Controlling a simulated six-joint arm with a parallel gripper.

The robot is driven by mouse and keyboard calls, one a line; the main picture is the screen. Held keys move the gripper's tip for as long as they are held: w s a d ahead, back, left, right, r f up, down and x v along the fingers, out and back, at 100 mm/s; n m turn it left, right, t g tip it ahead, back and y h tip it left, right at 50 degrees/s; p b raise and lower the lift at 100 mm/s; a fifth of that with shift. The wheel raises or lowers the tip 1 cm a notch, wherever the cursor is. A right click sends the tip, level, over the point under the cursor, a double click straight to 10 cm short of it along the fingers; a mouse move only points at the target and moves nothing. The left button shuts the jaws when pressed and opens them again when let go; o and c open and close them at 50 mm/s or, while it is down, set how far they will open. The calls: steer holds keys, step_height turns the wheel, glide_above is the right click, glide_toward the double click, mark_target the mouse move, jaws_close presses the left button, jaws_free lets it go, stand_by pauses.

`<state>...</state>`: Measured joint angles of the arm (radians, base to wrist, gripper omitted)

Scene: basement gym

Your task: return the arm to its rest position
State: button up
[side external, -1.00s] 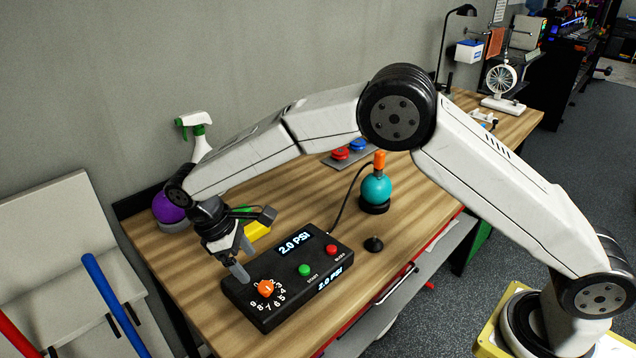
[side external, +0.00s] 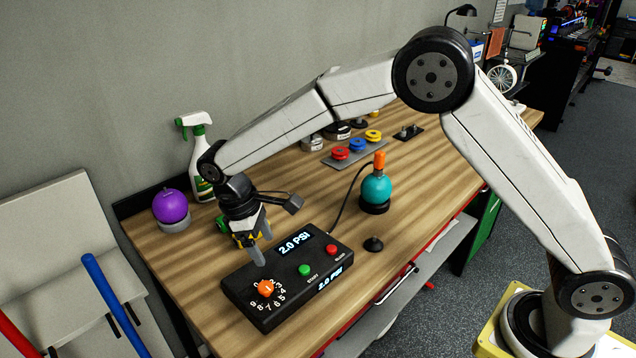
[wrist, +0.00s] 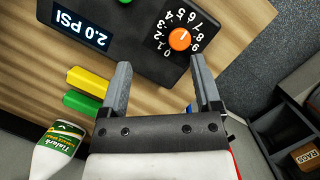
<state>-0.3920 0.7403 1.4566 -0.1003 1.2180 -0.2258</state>
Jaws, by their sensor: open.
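My gripper (side external: 260,254) is above the back edge of the black control box in the side view, apart from the orange knob. In the wrist view my gripper (wrist: 160,85) has its two grey fingers spread apart with nothing between them. The black control box (side external: 262,318) has an orange dial knob (side external: 266,288), a green button (side external: 304,270), a red button (side external: 331,249) and a display reading 2.0 PSI. My arm reaches out over the wooden table (side external: 420,205) with its elbow raised.
A teal ball with an orange cap (side external: 377,188) stands on a black base behind the box. A purple ball (side external: 171,206) and a spray bottle (side external: 202,160) stand at the back left. Yellow and green blocks (wrist: 88,80) lie close to the gripper. Red, blue and yellow discs (side external: 357,145) sit farther back.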

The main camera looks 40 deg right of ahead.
steer(key=s+d+m+t+y, duration=0.2)
steer(key=s+d+m+t, duration=0.3)
steer(key=s+d, duration=1.2)
steer(key=m, duration=0.2)
steer(key=shift+r+m, duration=0.3)
